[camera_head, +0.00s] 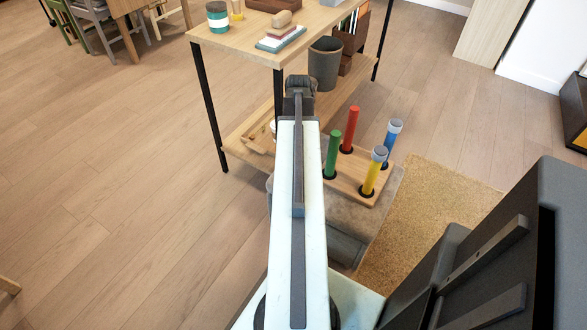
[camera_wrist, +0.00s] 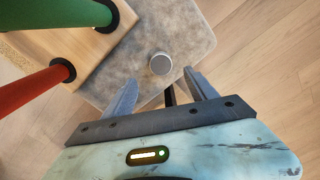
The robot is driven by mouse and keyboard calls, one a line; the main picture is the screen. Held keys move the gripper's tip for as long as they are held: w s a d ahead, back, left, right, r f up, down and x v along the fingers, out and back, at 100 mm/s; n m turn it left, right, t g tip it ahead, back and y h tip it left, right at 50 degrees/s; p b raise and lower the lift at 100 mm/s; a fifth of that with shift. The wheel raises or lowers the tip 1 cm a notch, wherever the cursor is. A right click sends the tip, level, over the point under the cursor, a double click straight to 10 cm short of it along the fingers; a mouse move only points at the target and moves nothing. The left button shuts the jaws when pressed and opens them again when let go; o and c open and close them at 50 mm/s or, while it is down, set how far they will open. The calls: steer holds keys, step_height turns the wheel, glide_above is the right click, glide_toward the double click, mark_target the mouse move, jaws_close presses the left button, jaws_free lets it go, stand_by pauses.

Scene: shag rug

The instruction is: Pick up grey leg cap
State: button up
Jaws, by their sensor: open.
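A small round grey leg cap (camera_wrist: 160,64) lies on a grey, soft-looking surface (camera_wrist: 190,35) in the wrist view. My gripper (camera_wrist: 161,78) is open, its two fingers pointing toward the cap. The cap appears between and just beyond the fingertips, apart from both. No such loose cap shows in the head view, where my arm covers part of the grey surface (camera_head: 395,190). Two similar grey caps sit on top of the blue leg (camera_head: 391,141) and the yellow leg (camera_head: 375,175).
A wooden board (camera_head: 350,182) on the grey surface holds upright green (camera_head: 333,155), red (camera_head: 350,130), blue and yellow legs. The green (camera_wrist: 50,14) and red (camera_wrist: 30,90) legs stand left of my gripper. A wooden shelf table (camera_head: 245,45) stands behind; a tan rug (camera_head: 440,215) lies right.

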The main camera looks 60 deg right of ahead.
steer(key=f+b, duration=0.6)
steer(key=f, duration=0.1)
steer(key=shift+a+f, duration=0.2)
steer(key=shift+r, duration=0.2)
steer(key=c, duration=1.4)
